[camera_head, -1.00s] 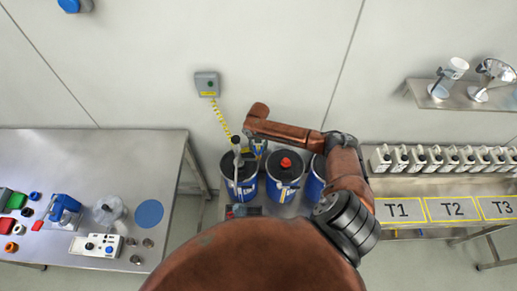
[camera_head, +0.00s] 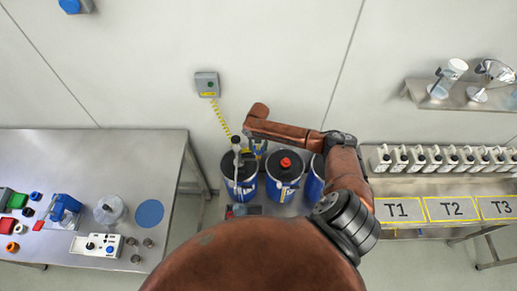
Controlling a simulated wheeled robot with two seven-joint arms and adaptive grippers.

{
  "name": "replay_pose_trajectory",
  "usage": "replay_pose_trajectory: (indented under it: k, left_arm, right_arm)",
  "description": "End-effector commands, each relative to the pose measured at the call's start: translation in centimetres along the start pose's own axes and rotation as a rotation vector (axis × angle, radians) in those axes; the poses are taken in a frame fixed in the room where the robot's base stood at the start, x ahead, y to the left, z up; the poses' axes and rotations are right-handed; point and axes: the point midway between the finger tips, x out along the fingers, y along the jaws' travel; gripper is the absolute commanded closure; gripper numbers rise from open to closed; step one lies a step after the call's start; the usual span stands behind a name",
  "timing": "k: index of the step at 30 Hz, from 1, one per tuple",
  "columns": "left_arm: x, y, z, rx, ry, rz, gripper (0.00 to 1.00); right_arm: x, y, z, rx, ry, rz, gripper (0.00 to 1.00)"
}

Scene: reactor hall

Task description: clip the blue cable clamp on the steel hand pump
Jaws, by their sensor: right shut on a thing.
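The steel hand pump (camera_head: 237,157) stands upright on the black lid of the left blue drum (camera_head: 241,187), with a dark top. My right arm reaches over the drums from the right. My right gripper (camera_head: 248,135) is at the end of that arm, close beside the pump's top, mostly hidden by my wrist. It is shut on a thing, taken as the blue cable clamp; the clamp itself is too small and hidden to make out. I cannot tell whether it touches the pump. My left gripper is not in view.
A drum with a red cap (camera_head: 285,163) stands right of the pump's drum, with another partly behind my arm. A grey wall box (camera_head: 207,84) is behind. A steel table (camera_head: 90,160) with small parts is left; a bench with T1 to T3 plates (camera_head: 403,210) is right.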

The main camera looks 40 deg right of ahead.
Motion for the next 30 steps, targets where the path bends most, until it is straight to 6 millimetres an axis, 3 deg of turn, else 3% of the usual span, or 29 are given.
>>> replay_pose_trajectory:
  k: [30]
  left_arm:
    - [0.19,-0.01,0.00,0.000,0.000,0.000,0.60]
  right_arm:
    - [0.68,0.06,0.05,0.000,-0.001,0.001,0.83]
